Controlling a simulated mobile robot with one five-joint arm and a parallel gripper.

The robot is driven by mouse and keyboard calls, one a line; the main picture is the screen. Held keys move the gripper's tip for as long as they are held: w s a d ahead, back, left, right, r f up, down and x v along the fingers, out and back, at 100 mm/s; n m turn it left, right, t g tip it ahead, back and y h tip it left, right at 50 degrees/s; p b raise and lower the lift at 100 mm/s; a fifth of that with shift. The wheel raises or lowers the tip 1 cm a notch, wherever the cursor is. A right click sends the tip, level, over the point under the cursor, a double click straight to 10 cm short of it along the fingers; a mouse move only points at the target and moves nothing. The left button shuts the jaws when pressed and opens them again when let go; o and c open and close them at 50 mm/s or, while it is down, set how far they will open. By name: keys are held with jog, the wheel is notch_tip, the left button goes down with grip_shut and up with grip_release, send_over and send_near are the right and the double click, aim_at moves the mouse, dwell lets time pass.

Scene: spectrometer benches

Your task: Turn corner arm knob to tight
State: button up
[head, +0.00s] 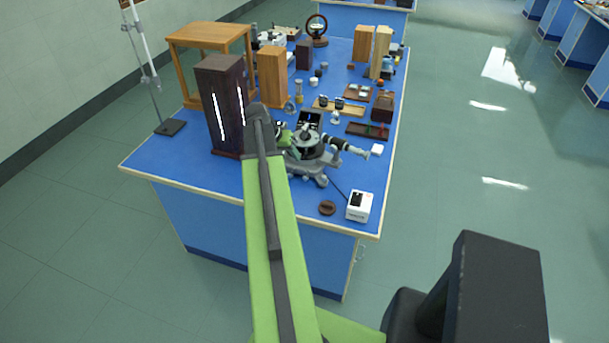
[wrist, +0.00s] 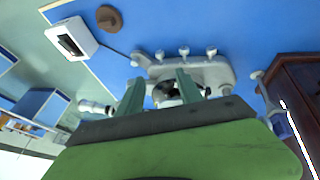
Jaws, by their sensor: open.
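My gripper (wrist: 158,84) is open, fingers apart over the dark round middle of the instrument, and holds nothing I can see. In the head view my arm hides most of the gripper.
A dark wooden case (head: 220,105) stands close to the left of my arm. A white box (head: 359,206) and a brown disc (head: 327,208) lie near the bench's front right corner. Wooden boxes and small parts crowd the back. The front left bench top (head: 165,160) is clear.

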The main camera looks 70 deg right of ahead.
aim_at(305, 176)
jog(key=b+x, duration=1.3)
jog(key=x, duration=0.3)
jog(key=shift+a, duration=0.1)
grip_shut()
